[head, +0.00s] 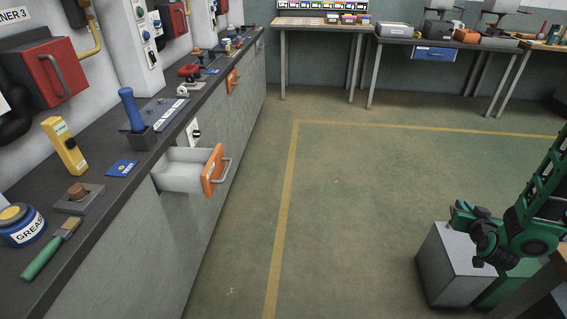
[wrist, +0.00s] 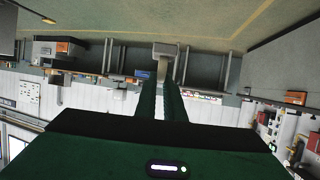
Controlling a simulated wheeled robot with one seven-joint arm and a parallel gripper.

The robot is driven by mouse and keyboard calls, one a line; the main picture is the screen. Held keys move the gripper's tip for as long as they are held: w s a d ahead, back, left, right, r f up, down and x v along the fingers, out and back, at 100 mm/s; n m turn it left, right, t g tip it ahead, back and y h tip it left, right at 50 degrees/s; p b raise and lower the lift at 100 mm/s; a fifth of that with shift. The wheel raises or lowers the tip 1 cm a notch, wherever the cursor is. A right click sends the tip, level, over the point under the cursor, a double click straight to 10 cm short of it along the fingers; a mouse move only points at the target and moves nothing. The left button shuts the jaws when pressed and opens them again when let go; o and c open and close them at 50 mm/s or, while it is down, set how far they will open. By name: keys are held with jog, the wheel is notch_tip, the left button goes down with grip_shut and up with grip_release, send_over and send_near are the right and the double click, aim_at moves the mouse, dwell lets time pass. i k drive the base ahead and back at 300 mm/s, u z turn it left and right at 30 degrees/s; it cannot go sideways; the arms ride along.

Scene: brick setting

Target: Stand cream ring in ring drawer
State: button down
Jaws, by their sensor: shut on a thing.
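The open drawer (head: 185,177) in the left counter has a pale inside, an orange front and a grey handle; the part of its floor that I see is bare. My gripper (wrist: 164,62) shows in the wrist view as two green fingers, close together and pointing away. A small pale piece (wrist: 165,48) is at their tips, seen nearly edge-on; I take it for the cream ring, but its round shape does not show. In the head view my green arm (head: 530,215) is at the right, well apart from the drawer; its fingertips cannot be made out there.
The dark counter (head: 95,215) carries a yellow device (head: 65,146), a blue-handled tool (head: 132,110), a brush (head: 50,248) and a grease tin (head: 20,225). A grey box (head: 455,265) stands below the arm. The floor between is clear. Benches line the back.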

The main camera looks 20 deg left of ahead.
aim_at(192, 168)
jog(key=u, duration=0.05)
jog(key=k, duration=1.75)
jog(key=u, duration=0.55)
jog(key=i, duration=1.75)
